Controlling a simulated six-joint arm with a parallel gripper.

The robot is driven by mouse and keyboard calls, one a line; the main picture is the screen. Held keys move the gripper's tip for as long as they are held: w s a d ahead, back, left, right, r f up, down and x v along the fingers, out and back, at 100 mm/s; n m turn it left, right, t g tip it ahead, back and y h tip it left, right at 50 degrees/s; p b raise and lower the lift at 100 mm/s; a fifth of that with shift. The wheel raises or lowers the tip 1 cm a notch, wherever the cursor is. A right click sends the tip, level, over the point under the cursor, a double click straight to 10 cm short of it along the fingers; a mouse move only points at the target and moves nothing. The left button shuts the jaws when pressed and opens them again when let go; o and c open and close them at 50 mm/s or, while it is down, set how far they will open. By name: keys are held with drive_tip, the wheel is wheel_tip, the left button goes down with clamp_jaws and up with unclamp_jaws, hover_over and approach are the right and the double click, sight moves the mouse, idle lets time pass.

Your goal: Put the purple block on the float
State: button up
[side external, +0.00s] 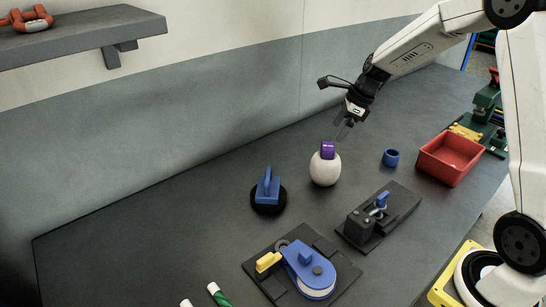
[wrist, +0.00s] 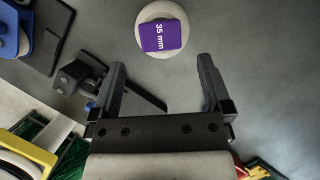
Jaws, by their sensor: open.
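The purple block (side external: 328,150) sits on top of the white, egg-shaped float (side external: 325,171), which stands on the dark table. In the wrist view the purple block (wrist: 161,36) shows a "35 mm" label and covers much of the round float (wrist: 148,12). My gripper (side external: 344,127) is above the block and a little to its right in the side view. Its jaws (wrist: 161,68) are open and empty, with the block beyond the fingertips, apart from them.
A blue-handled black disc (side external: 268,193) stands left of the float. A blue ring (side external: 391,157) and a red bin (side external: 450,158) stand to the right. Two dark fixtures, one with a blue pulley (side external: 310,267), are in front. The table's left part is clear.

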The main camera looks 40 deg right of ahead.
drive_tip(key=shift+v, duration=2.7)
drive_tip(key=s+a+f+n+h, duration=0.1)
drive_tip(key=s+a+n, duration=0.3)
drive_tip(key=n, duration=0.4)
drive_tip(key=s+a+f+n+h, duration=0.1)
drive_tip(key=s+a+f+n, duration=0.3)
drive_tip(key=n, duration=0.5)
drive_tip(key=s+a+f+n+h, duration=0.1)
drive_tip(key=s+a+f+n, duration=0.2)
drive_tip(key=s+a+n, duration=0.3)
drive_tip(key=shift+s+f+n+g, duration=0.15)
drive_tip(key=shift+s+n, duration=0.2)
drive_tip(key=shift+n, duration=0.25)
drive_tip(key=shift+s+f+n+g, duration=0.15)
drive_tip(key=shift+s+n, duration=0.2)
drive_tip(key=shift+n, duration=0.25)
drive_tip(key=shift+s+a+f+n, duration=0.15)
drive_tip(key=shift+s+n, duration=0.35)
drive_tip(key=shift+n, duration=0.3)
